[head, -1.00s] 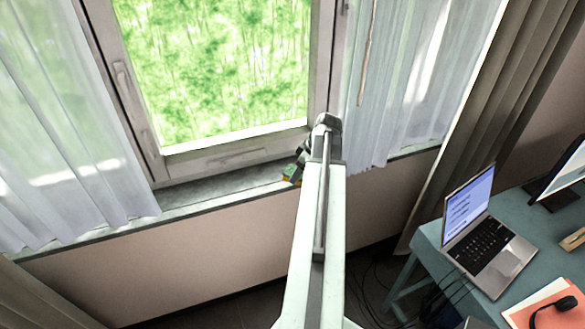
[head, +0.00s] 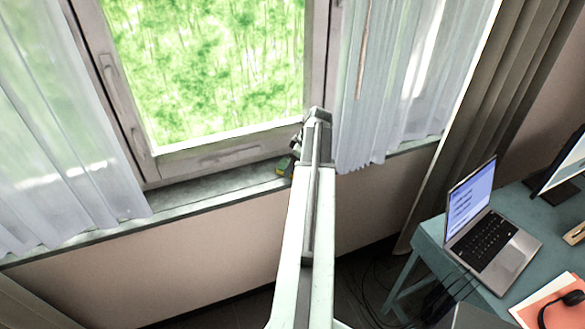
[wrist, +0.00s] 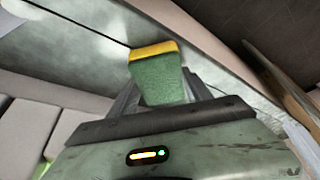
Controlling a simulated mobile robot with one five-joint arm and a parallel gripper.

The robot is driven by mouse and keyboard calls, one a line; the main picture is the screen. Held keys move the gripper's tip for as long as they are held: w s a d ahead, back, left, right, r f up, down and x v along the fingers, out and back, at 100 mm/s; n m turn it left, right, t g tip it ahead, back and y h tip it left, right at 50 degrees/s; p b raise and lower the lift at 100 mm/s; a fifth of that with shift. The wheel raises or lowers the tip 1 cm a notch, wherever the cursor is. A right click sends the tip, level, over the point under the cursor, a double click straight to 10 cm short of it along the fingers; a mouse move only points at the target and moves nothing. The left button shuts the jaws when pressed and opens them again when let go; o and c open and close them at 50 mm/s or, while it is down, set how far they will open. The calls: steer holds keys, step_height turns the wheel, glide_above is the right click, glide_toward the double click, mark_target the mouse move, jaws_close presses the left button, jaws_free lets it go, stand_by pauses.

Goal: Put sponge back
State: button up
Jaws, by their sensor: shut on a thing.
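The sponge is a green block with a yellow layer along one end, clear in the wrist view (wrist: 160,78). My gripper (wrist: 163,90) is shut on it, with a dark jaw on each side. In the head view the sponge (head: 284,167) is a small green and yellow patch at the window sill (head: 215,193), left of my arm's end. My arm hides most of the gripper (head: 292,160) there. I cannot tell whether the sponge touches the sill or is just above it.
The window frame (head: 215,158) stands behind the sill, with sheer curtains (head: 365,110) on both sides. The sill left of the sponge is bare. A teal desk (head: 428,248) with a laptop (head: 490,235) stands at the right.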

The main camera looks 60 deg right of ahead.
steer(key=shift+f, duration=0.15)
steer(key=o, duration=1.4)
steer(key=p+v, duration=1.1)
steer(key=v, duration=0.1)
steer(key=shift+s+d+r, duration=0.1)
steer(key=shift+r, duration=0.15)
